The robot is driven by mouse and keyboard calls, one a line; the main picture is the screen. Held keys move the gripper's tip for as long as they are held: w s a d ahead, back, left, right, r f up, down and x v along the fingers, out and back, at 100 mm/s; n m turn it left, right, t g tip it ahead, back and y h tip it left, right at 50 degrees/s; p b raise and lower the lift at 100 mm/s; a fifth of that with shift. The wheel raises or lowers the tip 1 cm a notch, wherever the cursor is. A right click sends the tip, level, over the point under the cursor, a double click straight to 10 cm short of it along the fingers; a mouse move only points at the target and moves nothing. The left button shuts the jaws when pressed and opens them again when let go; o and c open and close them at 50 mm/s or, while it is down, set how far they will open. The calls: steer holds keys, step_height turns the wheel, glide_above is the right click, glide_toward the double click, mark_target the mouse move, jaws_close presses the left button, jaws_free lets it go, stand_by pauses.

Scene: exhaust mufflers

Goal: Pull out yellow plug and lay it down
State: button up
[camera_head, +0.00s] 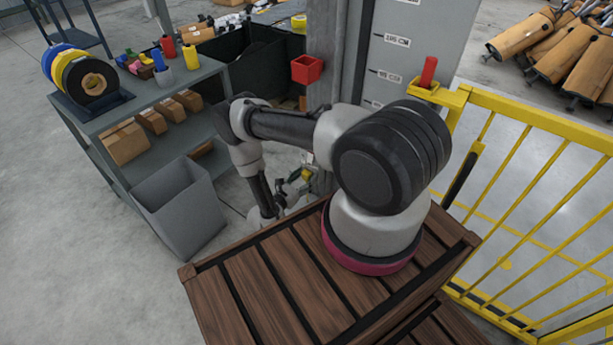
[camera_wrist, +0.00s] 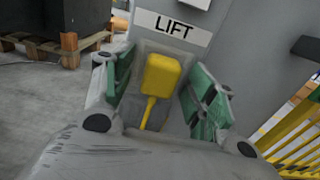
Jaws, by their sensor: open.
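The yellow plug (camera_wrist: 161,76) shows in the wrist view as a block with a thin yellow stem below it, in front of a grey panel under a LIFT label (camera_wrist: 174,26). My gripper (camera_wrist: 160,88) is open, with one green-padded finger on each side of the plug. I see no clear contact between the pads and the plug. In the head view, the plug (camera_head: 306,174) is a small yellow spot beside my gripper (camera_head: 296,188), low by the grey post and partly hidden by my arm.
A grey workbench (camera_head: 140,98) with tape rolls (camera_head: 84,77) and small coloured containers stands at the left. A grey bin (camera_head: 180,207) stands on the floor in front of it. A yellow railing (camera_head: 540,200) runs along the right. A red box (camera_head: 307,69) is on the post.

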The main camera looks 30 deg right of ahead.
stand_by(0.3)
jaws_close()
steer(key=v, duration=0.6)
stand_by(1.1)
stand_by(0.4)
